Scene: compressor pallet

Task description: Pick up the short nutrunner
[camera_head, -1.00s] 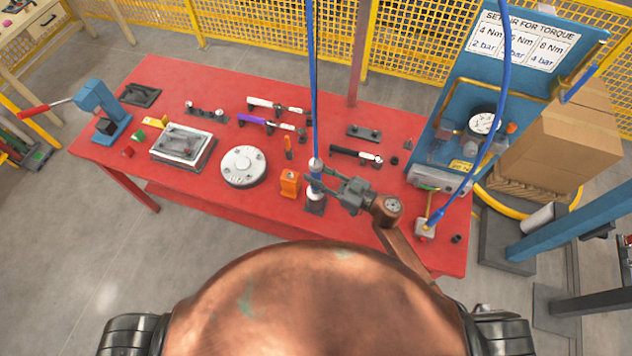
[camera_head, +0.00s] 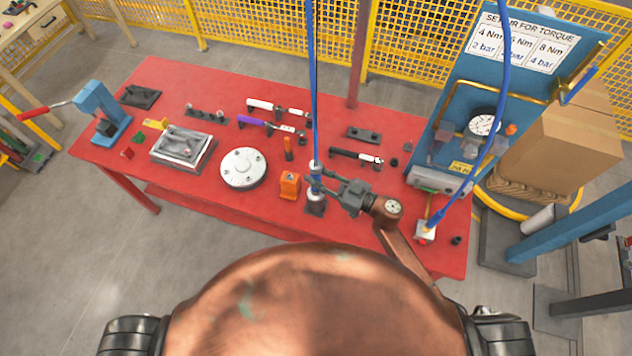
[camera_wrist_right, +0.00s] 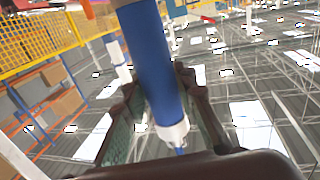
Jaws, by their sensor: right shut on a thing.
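The short nutrunner (camera_head: 315,179) is an upright tool with a blue body and pale metal ends, below a blue hose. It stands over a small dark holder (camera_head: 314,208) near the front edge of the red table; I cannot tell whether it still touches the holder. My right gripper (camera_head: 322,187) reaches it from the right and is shut on its body. In the right wrist view the blue body (camera_wrist_right: 152,65) with a white collar lies between the two fingers (camera_wrist_right: 158,115). My left gripper is in neither view.
An orange block (camera_head: 289,186) stands close to the left of the nutrunner. A round white flange (camera_head: 243,168), dark and purple-handled wrenches (camera_head: 258,122) and a blue torque panel (camera_head: 450,110) are also on the red table (camera_head: 240,206). A second blue hose (camera_head: 485,150) hangs at right.

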